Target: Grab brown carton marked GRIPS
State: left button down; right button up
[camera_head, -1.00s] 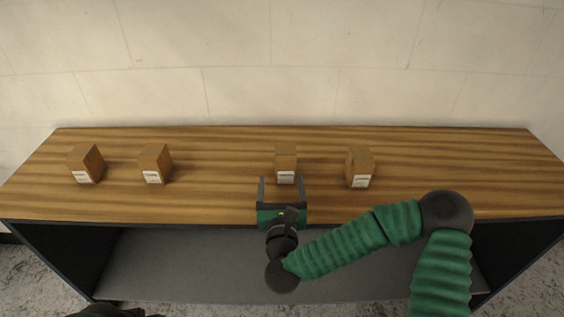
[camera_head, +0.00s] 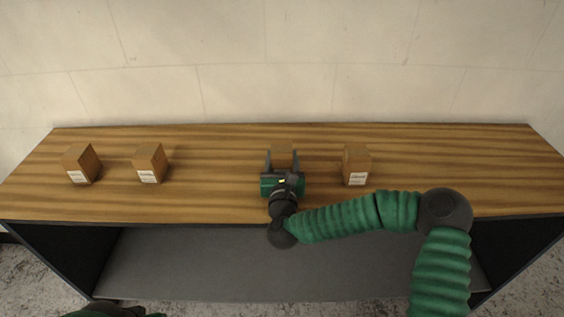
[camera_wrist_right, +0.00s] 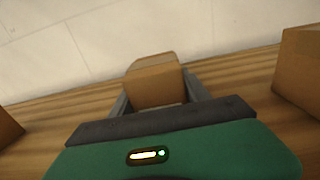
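Several brown cartons with white labels stand in a row on the wooden top; the label print is too small to read, so I cannot tell which is marked GRIPS. My right gripper (camera_head: 282,160) is at the third carton from the left (camera_head: 281,150), its fingers open on either side of it. In the right wrist view this carton (camera_wrist_right: 155,82) sits between the two fingers (camera_wrist_right: 158,98); I cannot see contact, and its label is hidden. My left gripper is not in view; only a bit of my left arm shows at the bottom left.
The other cartons are one at far left (camera_head: 81,164), one left of centre (camera_head: 150,163) and one close on the right (camera_head: 356,165), which also shows in the right wrist view (camera_wrist_right: 300,70). The wooden top (camera_head: 460,170) is clear at right. A grey shelf (camera_head: 190,265) lies below.

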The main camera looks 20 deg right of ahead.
jog(key=shift+a, duration=0.2)
jog(key=c, duration=0.9)
jog(key=shift+c, duration=0.7)
jog(key=shift+r, duration=0.15)
